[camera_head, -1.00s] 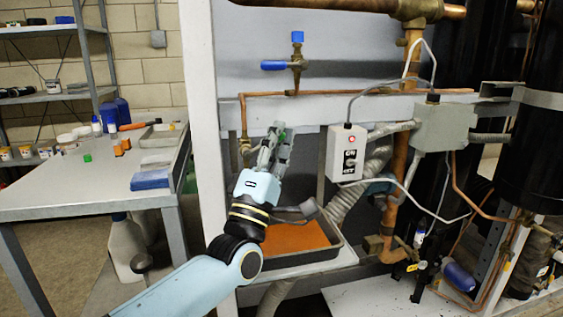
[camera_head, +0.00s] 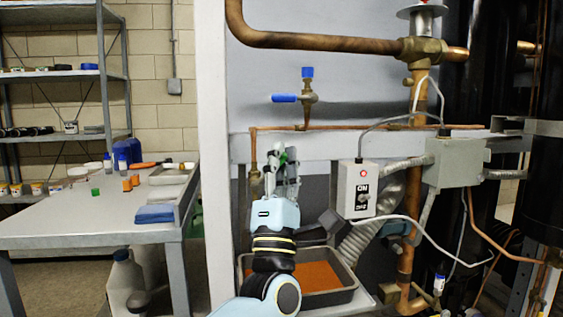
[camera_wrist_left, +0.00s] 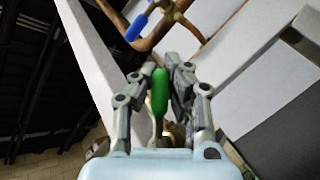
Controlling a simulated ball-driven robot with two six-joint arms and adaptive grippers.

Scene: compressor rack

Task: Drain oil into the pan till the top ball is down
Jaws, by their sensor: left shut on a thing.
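My left gripper (camera_head: 282,160) is at the beam on the front of the rack, just right of a small brass fitting on the copper line. In the left wrist view its fingers (camera_wrist_left: 159,78) are shut on a green handle (camera_wrist_left: 159,92). Brass shows behind the handle. The fingers hide most of the handle in the head view. The grey oil pan (camera_head: 326,298) stands below, behind my forearm, with orange-brown oil (camera_head: 320,274) in it. No sight glass or ball can be made out. My right gripper is not in view.
A blue-handled valve (camera_head: 285,98) sits above the gripper. A switch box (camera_head: 357,189) with a lit red lamp hangs to the right, near a flexible conduit (camera_head: 362,238). A white post (camera_head: 210,150) stands at left, then a workbench (camera_head: 80,219).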

